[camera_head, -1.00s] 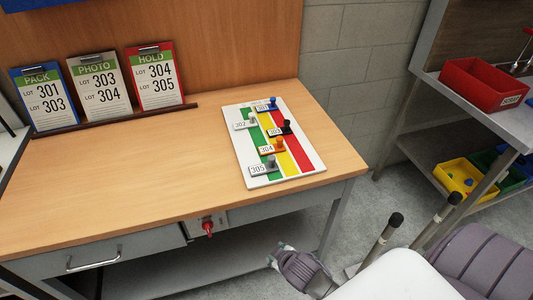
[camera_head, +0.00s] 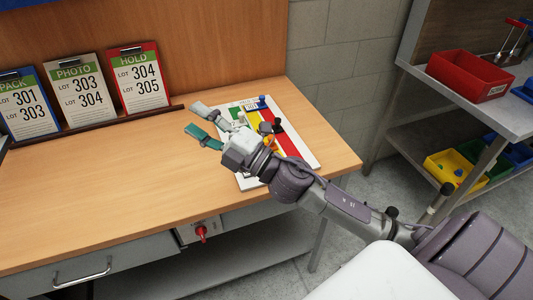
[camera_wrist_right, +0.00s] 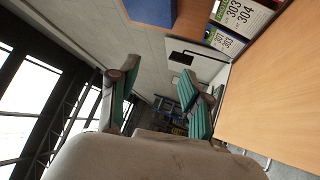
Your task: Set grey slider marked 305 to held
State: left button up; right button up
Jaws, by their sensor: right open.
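The white board (camera_head: 312,160) with green, yellow and red stripes lies on the wooden table. My left gripper is not in view.
The HOLD card (camera_head: 140,78), listing 304 and 305, leans at the back with the PHOTO card (camera_head: 82,90) and PACK card (camera_head: 27,105). The table (camera_head: 110,190) is clear at left. A shelf at right holds a red bin (camera_head: 468,75).

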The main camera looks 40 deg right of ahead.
jog(key=s+a+r+n+g+y, duration=0.15)
jog(key=a+n+g+y, duration=0.35)
jog(key=n+g, duration=0.6)
jog(key=s+d+f+n+g+h, duration=0.15)
jog(key=d+f+n+h, duration=0.25)
jog(key=d+h, duration=0.55)
jog(key=s+d+f+n+g+h, duration=0.1)
jog(key=d+f+n+g+h, duration=0.3)
jog(key=d, duration=1.1)
jog(key=shift+n+t, duration=0.4)
jog(key=shift+t, duration=0.15)
jog(key=p+x, duration=0.1)
jog(key=x, duration=0.7)
jog(key=p+x, duration=0.1)
jog(key=x, duration=0.4)
jog(key=shift+w+a+r+p, duration=0.2)
jog(key=shift+a+p, duration=0.05)
jog(key=shift+p, duration=0.1)
grip_shut()
